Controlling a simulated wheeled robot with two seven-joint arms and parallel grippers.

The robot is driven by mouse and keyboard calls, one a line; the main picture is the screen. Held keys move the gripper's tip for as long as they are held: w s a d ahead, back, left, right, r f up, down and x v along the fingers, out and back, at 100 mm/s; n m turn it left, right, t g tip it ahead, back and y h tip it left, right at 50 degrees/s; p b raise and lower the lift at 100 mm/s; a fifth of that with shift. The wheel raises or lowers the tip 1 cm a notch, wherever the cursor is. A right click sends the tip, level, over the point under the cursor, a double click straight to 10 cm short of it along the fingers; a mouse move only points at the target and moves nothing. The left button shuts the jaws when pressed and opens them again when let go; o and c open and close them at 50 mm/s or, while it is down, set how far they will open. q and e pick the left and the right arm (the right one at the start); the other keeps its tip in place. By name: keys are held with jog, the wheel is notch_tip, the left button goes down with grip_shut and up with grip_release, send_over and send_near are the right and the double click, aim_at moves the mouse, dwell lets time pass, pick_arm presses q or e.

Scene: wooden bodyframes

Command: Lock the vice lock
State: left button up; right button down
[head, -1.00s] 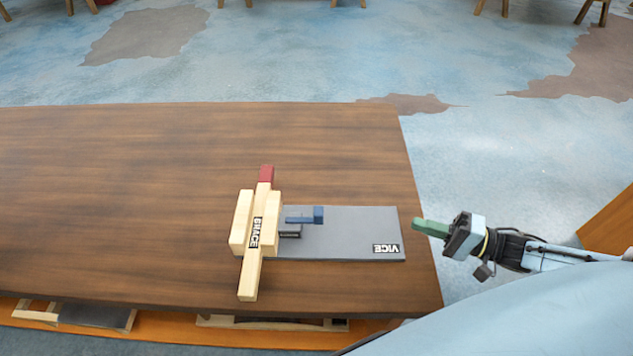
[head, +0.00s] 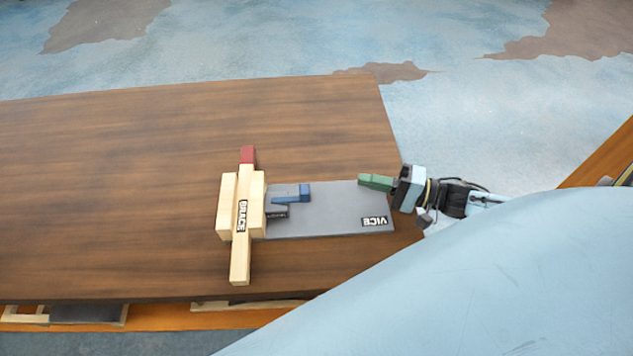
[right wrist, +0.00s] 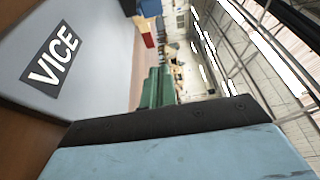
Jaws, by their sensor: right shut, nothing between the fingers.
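The grey vice base (head: 335,222) lies on the table with a "VICE" label at its right end; it also shows in the right wrist view (right wrist: 105,45). A blue lever-like part (head: 291,194), which looks like the vice lock, sits at the base's left part, beside the wooden brace (head: 240,255). The brace has a red end (head: 248,154) and wooden blocks around it. My right gripper (head: 362,181), with green fingers, is shut and empty above the base's right end, to the right of the blue part and apart from it. My left gripper is not in view.
The wooden table (head: 120,190) is clear to the left and behind the brace. Its right edge runs close to the vice base. Wooden frame pieces (head: 65,313) show below the table's front edge. My blue arm part covers the lower right.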

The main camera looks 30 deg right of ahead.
jog(key=x, duration=1.2)
jog(key=shift+w+a, duration=0.15)
jog(key=shift+w, duration=0.05)
jog(key=s, duration=0.1)
jog(key=s+a, duration=0.1)
jog(key=shift+s+a, duration=0.15)
jog(key=shift+s, duration=0.25)
jog(key=shift+s+a, duration=0.25)
jog(key=shift+s, duration=0.2)
jog(key=shift+p, duration=0.3)
